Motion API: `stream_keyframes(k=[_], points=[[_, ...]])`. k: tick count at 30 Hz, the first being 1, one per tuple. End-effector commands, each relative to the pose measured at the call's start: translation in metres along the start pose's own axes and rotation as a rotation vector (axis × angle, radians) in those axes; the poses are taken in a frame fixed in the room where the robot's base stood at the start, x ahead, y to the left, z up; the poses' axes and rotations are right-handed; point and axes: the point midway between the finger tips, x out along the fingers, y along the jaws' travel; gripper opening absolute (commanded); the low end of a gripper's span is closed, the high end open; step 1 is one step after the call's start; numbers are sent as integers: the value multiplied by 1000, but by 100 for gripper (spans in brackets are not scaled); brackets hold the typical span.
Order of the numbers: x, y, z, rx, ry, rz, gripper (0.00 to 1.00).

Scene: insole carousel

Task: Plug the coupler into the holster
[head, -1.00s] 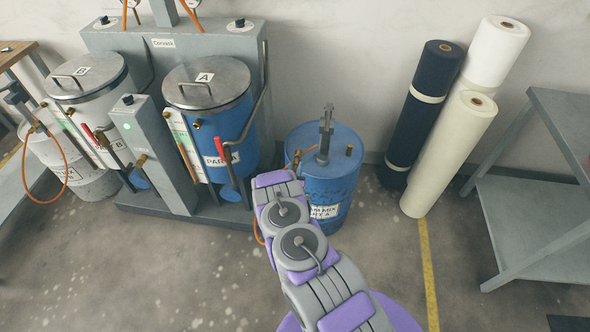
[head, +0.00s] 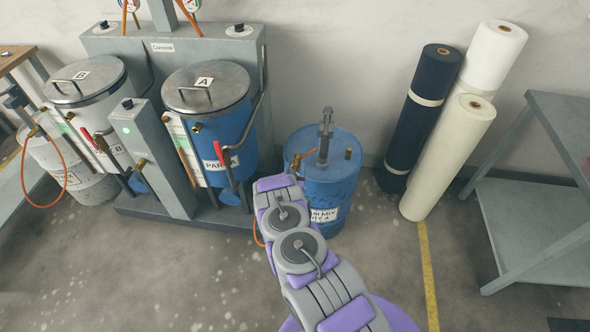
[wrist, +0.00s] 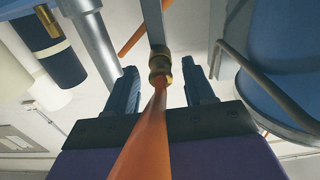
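In the wrist view a brass coupler (wrist: 160,66) sits on the end of a thick orange hose (wrist: 148,135). The hose runs from the coupler toward the camera, over the middle of my gripper. My gripper (wrist: 161,75) has its two dark fingers apart, one on each side of the coupler, with a visible gap on both sides. A narrow grey bar (wrist: 154,20) appears directly beyond the coupler; I cannot tell whether they touch. In the head view my gripper is hidden behind my arm. I cannot clearly identify the holster in either view.
A blue drum (head: 340,185) with an upright pump (head: 325,135) stands beyond my arm. The dispensing machine (head: 157,115), with tank A (head: 228,130) and tank B (head: 112,105), is to the left. Fabric rolls (head: 447,155) and a grey table (head: 565,110) are at right. Floor between is clear.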

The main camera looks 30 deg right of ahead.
Motion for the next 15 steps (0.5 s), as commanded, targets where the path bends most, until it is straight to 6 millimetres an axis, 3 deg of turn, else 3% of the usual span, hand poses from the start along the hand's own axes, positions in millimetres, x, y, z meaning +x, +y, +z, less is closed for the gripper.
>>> stream_keyframes(k=[10,15], points=[[-4,0,0,0,-2,-1,56],[-26,0,0,-3,-5,-1,56]])
